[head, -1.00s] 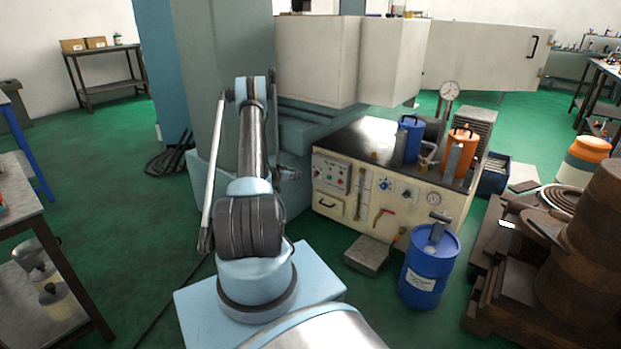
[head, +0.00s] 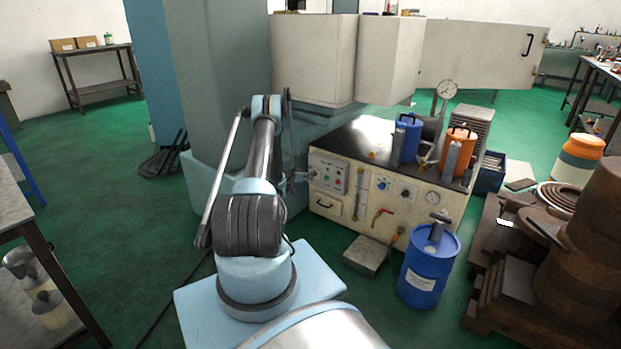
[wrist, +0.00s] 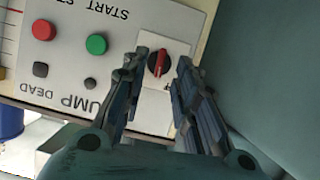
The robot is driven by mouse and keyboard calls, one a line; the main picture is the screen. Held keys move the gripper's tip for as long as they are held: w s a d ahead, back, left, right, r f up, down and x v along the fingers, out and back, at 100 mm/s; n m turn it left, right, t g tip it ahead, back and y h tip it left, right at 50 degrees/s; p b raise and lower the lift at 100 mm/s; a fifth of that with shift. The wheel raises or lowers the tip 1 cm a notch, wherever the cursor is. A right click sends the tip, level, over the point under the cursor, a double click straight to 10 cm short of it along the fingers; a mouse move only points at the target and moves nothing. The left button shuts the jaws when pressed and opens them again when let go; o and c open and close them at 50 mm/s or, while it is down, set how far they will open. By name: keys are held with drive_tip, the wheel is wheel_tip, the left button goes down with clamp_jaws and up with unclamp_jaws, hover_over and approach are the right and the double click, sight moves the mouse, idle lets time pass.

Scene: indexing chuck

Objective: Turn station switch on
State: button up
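The station switch is a red rotary knob (wrist: 159,65) on a small white plate of the control panel, seen upside down in the wrist view. Its grip bar stands nearly upright in that picture. My gripper (wrist: 162,62) is open, with one finger on each side of the knob and visible gaps between. I cannot tell whether the fingertips reach past the knob's face. In the head view, the control panel (head: 328,172) is on the front left of the cream cabinet, and my gripper (head: 300,176) is at its left edge; the knob is not discernible there.
A green button (wrist: 96,44) and a red button (wrist: 44,30) sit beside the switch on the same panel. A large teal machine body (head: 225,110) stands close behind my arm. A blue drum (head: 428,268) and a low grey block (head: 366,254) stand before the cabinet.

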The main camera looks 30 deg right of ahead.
drive_tip(key=shift+x, duration=1.65)
clamp_jaws()
